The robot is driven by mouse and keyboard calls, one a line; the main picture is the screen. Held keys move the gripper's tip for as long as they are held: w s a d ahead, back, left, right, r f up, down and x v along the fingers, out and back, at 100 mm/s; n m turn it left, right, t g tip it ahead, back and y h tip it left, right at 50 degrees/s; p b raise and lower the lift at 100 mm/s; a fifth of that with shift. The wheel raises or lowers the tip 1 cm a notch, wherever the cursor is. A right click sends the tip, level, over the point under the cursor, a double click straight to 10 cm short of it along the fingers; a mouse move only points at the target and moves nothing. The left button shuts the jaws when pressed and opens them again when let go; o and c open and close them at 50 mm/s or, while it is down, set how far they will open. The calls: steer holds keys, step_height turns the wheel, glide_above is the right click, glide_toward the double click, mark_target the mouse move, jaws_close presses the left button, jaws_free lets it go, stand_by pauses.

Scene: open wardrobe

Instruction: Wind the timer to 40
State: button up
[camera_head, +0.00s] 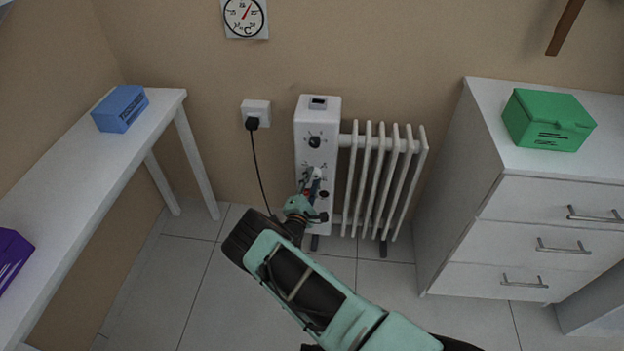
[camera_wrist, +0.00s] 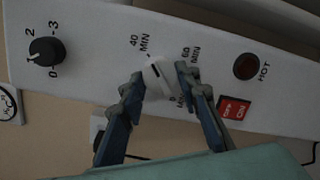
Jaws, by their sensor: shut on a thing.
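The timer is a white knob (camera_wrist: 158,77) with a dark pointer line, on the white control panel of the heater (camera_head: 317,110). Around it are the marks 40 MIN (camera_wrist: 140,43) and 60 MIN (camera_wrist: 190,55), and a mark partly hidden below by a finger. My gripper (camera_wrist: 157,80) is shut on the timer knob, one blue-grey finger on each side. The pointer line slants between the 40 mark and the lower marks; its exact reading is unclear. In the head view my gripper (camera_head: 312,186) reaches the heater's panel and covers most of the knob.
A cord runs to a wall plug (camera_head: 253,121). A table (camera_head: 80,165) stands left, a drawer cabinet (camera_head: 540,220) right.

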steer(key=o, duration=1.2)
steer(key=shift+c, duration=0.2)
steer(key=s+a, duration=0.2)
steer(key=s, duration=1)
